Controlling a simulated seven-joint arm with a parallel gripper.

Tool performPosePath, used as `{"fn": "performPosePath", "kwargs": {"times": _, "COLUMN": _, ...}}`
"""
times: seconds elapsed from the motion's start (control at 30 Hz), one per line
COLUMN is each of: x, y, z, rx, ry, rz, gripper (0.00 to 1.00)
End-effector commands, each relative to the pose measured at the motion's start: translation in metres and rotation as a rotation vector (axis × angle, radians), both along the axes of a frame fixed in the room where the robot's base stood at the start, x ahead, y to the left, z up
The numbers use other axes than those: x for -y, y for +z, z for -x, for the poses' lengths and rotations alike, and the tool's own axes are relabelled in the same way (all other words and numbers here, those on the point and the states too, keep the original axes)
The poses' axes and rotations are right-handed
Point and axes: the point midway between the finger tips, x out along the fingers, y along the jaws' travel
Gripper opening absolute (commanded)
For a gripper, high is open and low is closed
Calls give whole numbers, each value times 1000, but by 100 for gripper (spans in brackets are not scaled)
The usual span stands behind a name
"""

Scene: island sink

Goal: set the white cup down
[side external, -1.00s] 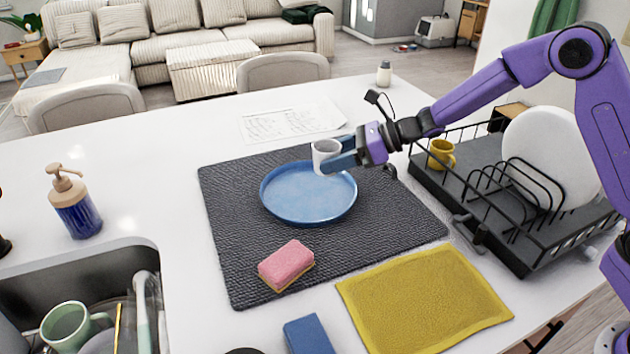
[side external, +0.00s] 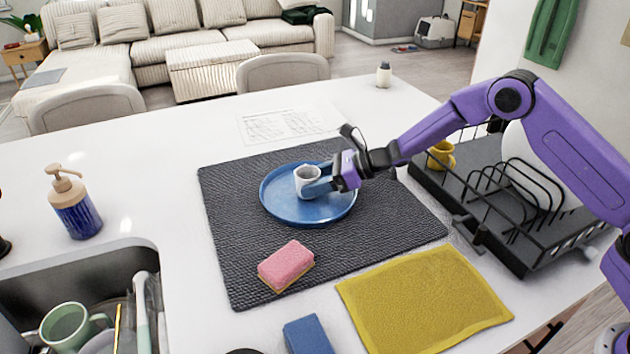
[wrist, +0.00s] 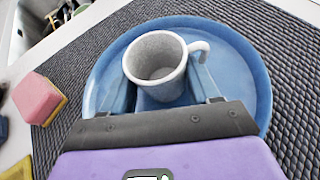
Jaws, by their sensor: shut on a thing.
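The white cup (side external: 306,181) is upright at the blue plate (side external: 284,205), near its middle. In the wrist view the cup (wrist: 155,62) has its handle toward the upper right, and the plate (wrist: 247,58) surrounds it. My gripper (side external: 318,186) is shut on the cup from the right, its blue fingers on either side of the cup; it also shows in the wrist view (wrist: 163,88). The cup's base looks at or very near the plate's surface. I cannot tell whether it touches, since the fingers and plate rim hide part of it.
The plate lies on a dark drying mat (side external: 230,262). A pink sponge (side external: 286,266) is on the mat's front, a yellow cloth (side external: 425,300) in front. A black dish rack (side external: 500,225) with a yellow mug (side external: 441,154) stands right. The sink (side external: 90,290) is at lower left.

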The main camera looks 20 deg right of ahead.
Motion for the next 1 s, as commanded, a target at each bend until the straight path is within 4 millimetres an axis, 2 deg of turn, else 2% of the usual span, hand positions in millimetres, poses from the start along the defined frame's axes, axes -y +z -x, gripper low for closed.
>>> {"fn": "performPosePath", "kwargs": {"times": 0.3, "x": 0, "y": -3, "z": 0, "rx": 0, "ry": 1, "rz": -1, "gripper": 23}}
{"fn": "performPosePath", "kwargs": {"times": 0.33, "x": 0, "y": -3, "z": 0, "rx": 0, "ry": 1, "rz": -1, "gripper": 68}}
{"fn": "performPosePath", "kwargs": {"times": 0.4, "x": 0, "y": -3, "z": 0, "rx": 0, "ry": 1, "rz": 0, "gripper": 88}}
{"fn": "performPosePath", "kwargs": {"times": 0.77, "x": 0, "y": 1, "z": 0, "rx": 2, "ry": 1, "rz": 0, "gripper": 88}}
{"fn": "performPosePath", "kwargs": {"times": 1.0, "x": 26, "y": 15, "z": 12, "rx": 1, "ry": -2, "rz": 0, "gripper": 88}}
